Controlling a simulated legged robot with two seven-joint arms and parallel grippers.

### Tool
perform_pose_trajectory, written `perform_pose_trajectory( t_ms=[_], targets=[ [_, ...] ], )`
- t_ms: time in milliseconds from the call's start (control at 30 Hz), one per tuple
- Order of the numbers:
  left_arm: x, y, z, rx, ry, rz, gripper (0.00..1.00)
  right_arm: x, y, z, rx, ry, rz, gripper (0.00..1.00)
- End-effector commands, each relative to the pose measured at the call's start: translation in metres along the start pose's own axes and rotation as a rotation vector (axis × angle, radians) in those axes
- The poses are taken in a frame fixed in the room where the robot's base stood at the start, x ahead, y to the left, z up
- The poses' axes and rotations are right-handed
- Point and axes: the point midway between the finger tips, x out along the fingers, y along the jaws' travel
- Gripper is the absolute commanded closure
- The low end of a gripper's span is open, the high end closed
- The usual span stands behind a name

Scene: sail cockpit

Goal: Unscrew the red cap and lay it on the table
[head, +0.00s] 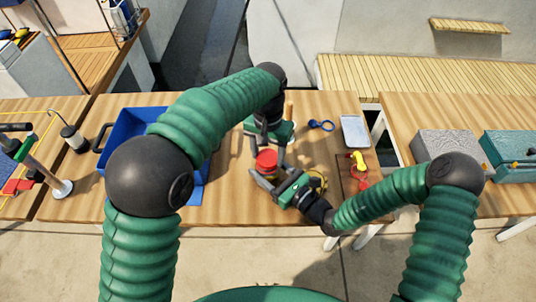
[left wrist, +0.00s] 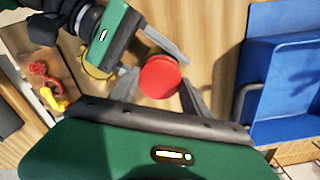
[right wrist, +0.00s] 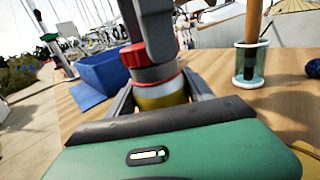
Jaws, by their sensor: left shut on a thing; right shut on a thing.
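The red cap (head: 266,160) sits on top of a container with a yellow band (right wrist: 160,97), which stands upright at the middle of the table. My left gripper (head: 267,151) comes down from above and is shut on the red cap, which also shows between its fingers in the left wrist view (left wrist: 159,77). My right gripper (head: 271,183) is shut on the container's body from the side, below the cap. The right wrist view shows the container between its fingers. Whether the cap is still threaded on cannot be told.
A blue bin (head: 189,190) lies left on the table (head: 230,205). A blue ring-shaped item (head: 321,125), a grey tray (head: 355,131) and red and yellow items (head: 359,170) lie right. A cup with a wooden handle (right wrist: 249,62) stands behind. Bare table lies between bin and container.

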Motion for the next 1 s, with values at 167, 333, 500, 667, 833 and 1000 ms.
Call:
perform_pose_trajectory(
  t_ms=[167, 333, 500, 667, 833, 1000],
  targets=[
    [-0.006, 0.000, 0.000, 0.000, 0.001, 0.000, 0.94, 0.000, -0.001, -0.001, 0.001, 0.003, -0.001, 1.00],
    [-0.010, 0.000, 0.000, 0.000, 0.000, 0.000, 0.94, 0.000, -0.001, -0.001, 0.001, 0.003, -0.001, 1.00],
    [-0.010, 0.000, 0.000, 0.000, 0.000, 0.000, 0.94, 0.000, -0.001, -0.001, 0.001, 0.003, -0.001, 1.00],
    [-0.021, 0.000, -0.001, 0.000, 0.004, 0.000, 0.94, 0.000, -0.001, -0.001, 0.001, 0.003, -0.001, 1.00],
    [-0.045, 0.000, 0.000, 0.000, 0.002, 0.000, 0.94, 0.000, -0.001, -0.002, 0.001, 0.004, -0.001, 1.00],
    [-0.050, 0.000, 0.000, 0.001, -0.001, 0.000, 0.94, 0.000, 0.000, -0.002, 0.001, 0.003, -0.001, 1.00]
  ],
)
